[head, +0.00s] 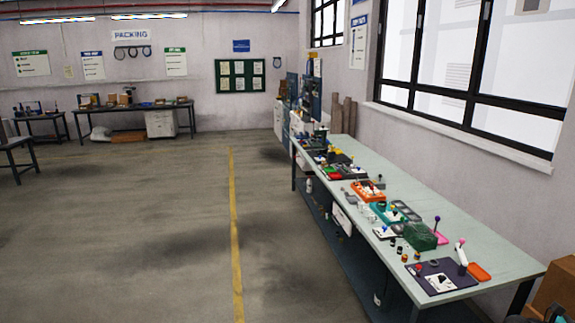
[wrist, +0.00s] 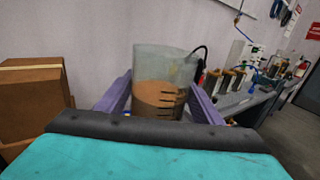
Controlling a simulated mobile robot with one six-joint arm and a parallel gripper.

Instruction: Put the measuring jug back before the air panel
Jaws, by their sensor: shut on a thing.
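The measuring jug (wrist: 165,70) is a clear, greenish beaker shape with dark graduation marks, in the middle of the wrist view. Brown shows in its lower part; I cannot tell whether that is contents or something behind it. My gripper (wrist: 160,98) has its two purple fingers on either side of the jug and is shut on it. The jug looks upright, and its base is hidden behind the dark and teal gripper body. I cannot make out the jug in the head view. I cannot tell for sure which fixture is the air panel.
A long bench (head: 335,160) crowded with small parts and trays runs under the window in the head view. Open floor (head: 150,220) with a yellow line lies left of it. A cardboard box (wrist: 30,100) stands at left in the wrist view, and equipment with blue tubing (wrist: 258,72) at right.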

